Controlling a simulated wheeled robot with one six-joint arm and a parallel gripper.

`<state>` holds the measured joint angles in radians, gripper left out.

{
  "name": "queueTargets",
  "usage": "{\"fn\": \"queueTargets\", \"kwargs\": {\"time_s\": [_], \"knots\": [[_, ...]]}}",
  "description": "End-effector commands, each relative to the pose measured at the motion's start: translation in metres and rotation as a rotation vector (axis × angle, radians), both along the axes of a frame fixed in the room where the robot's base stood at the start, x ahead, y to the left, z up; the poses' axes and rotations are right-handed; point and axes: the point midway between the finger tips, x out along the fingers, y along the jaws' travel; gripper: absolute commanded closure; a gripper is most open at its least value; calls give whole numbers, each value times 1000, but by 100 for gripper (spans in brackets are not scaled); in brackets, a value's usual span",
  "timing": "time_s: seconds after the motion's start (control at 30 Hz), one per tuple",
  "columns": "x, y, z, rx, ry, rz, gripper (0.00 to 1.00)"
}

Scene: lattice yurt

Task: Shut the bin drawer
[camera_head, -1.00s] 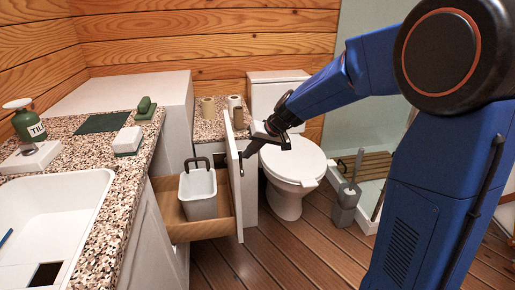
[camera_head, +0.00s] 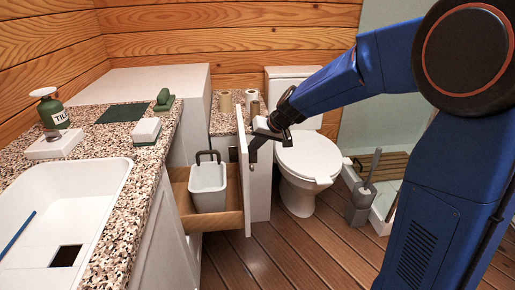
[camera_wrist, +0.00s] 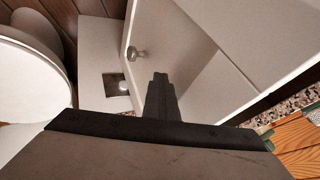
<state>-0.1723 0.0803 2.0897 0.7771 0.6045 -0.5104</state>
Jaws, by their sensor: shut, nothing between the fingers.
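The bin drawer stands open from under the counter, with a wooden tray (camera_head: 216,222) and a white upright front panel (camera_head: 246,185). A pale grey bin (camera_head: 208,188) with a dark handle sits in the tray. My gripper (camera_head: 253,152) is shut and empty at the outer, toilet-facing side of the front panel, near its top. In the wrist view my shut fingers (camera_wrist: 160,98) point at the white panel (camera_wrist: 185,62), which carries a small metal knob (camera_wrist: 136,53). I cannot tell whether the fingertips touch the panel.
A toilet (camera_head: 305,160) stands right of the drawer, with a toilet brush (camera_head: 362,196) beyond it. The speckled counter (camera_head: 110,195) with a sink (camera_head: 65,215) lies to the left. Paper rolls (camera_head: 238,100) stand on the back counter. Wooden floor is open in front.

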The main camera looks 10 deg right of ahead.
Motion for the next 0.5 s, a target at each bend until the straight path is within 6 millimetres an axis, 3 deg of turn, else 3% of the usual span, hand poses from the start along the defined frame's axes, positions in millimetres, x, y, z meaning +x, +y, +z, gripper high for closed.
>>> {"fn": "queueTargets", "kwargs": {"time_s": [0.5], "knots": [[-1, 128, 0, -1, -1, 6, 100]]}}
